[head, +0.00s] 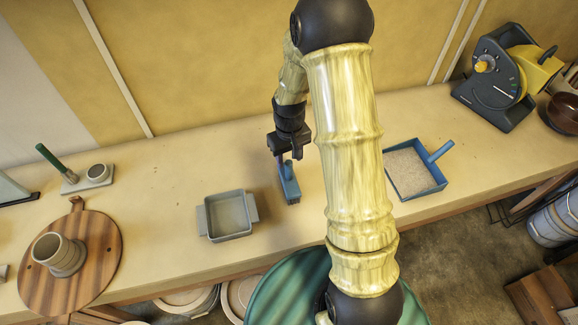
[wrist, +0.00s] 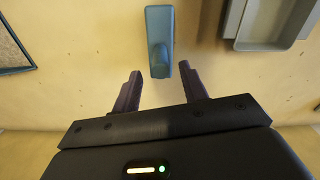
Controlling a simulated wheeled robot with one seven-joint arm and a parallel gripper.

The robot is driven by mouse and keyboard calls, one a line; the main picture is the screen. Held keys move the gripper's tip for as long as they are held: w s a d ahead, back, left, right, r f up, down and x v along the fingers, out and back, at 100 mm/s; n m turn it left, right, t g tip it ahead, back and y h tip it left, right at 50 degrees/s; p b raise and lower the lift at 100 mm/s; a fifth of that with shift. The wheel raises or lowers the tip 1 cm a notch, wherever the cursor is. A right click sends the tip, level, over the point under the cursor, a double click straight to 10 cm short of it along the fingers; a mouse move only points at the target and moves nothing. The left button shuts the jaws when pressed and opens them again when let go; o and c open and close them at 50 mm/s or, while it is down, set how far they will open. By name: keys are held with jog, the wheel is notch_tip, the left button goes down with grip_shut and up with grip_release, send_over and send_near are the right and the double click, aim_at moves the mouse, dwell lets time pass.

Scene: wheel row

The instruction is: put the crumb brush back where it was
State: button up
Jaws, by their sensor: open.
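The crumb brush, a small blue block-shaped piece with a raised grip (head: 290,186), rests on the table between the grey tray and the blue pan. My gripper (head: 281,157) is just behind and above it in the head view, pointing down. In the wrist view the brush (wrist: 159,38) lies ahead of my gripper (wrist: 160,82); its near end shows between the two dark fingertips. The fingers are apart and hold nothing. Whether a finger touches the brush I cannot tell.
A grey two-handled tray (head: 213,232) stands left of the brush. A round wooden board (head: 103,262) with a mug is far left, a dark-and-yellow machine (head: 490,85) back right.

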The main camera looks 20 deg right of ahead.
jog(key=shift+r+b, duration=0.3)
jog(key=shift+r, duration=2.35)
jog(key=shift+s, duration=0.1)
jog(key=shift+s+r, duration=0.25)
jog(key=shift+r, duration=0.1)
jog(key=s+r+m+t, duration=0.1)
jog(key=s+r, duration=0.2)
jog(key=s, duration=0.4)
jog(key=s+r+m+t, duration=0.1)
jog(key=s+r, duration=0.2)
jog(key=s, duration=0.3)
jog(key=shift+s+t, duration=0.3)
jog(key=shift+s, duration=0.05)
jog(key=shift+r, duration=0.1)
jog(key=shift+c, duration=0.7)
